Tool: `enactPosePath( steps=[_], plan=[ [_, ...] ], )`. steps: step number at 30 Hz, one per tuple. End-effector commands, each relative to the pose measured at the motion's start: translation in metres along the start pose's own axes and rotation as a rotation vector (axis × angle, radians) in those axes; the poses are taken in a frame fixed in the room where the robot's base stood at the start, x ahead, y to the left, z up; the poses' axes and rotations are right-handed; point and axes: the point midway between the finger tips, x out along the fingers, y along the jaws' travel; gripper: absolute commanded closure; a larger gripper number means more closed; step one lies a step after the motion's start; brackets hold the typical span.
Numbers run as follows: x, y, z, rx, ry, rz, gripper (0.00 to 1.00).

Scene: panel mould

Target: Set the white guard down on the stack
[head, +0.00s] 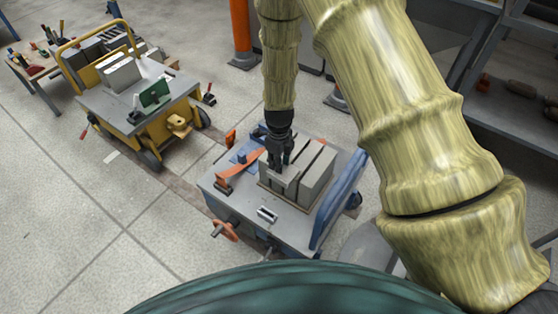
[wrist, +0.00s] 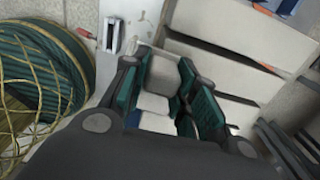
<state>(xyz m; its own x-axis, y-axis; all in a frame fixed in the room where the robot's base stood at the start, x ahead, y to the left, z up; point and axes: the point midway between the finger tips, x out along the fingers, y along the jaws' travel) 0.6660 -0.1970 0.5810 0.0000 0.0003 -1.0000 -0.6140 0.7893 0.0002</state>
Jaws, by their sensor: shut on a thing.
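My gripper (head: 278,163) points down at the near left side of the stack (head: 318,168) on the blue-framed cart. The stack is a group of pale grey slabs with dark gaps between them. In the wrist view my gripper (wrist: 158,92) has its teal-padded fingers shut on a small whitish piece, the white guard (wrist: 157,72). The slabs of the stack (wrist: 218,75) lie just beyond and to the right of the fingers. The guard's lower part is hidden, and I cannot tell whether it touches the stack.
The cart's grey top (head: 240,200) carries an orange curved part (head: 238,170) and a small slotted block (head: 267,214). A blue rail (head: 338,205) runs along its right side. A yellow cart (head: 140,95) stands at back left, shelving (head: 505,100) at right. Floor at left is clear.

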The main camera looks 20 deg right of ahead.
Motion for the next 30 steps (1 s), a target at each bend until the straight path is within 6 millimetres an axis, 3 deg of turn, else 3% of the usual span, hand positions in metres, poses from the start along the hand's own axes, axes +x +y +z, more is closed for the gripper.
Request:
enactPosePath(
  steps=[30],
  plan=[
    [0.011,0.0,0.0,-0.001,0.0,0.0,0.98]
  ],
)
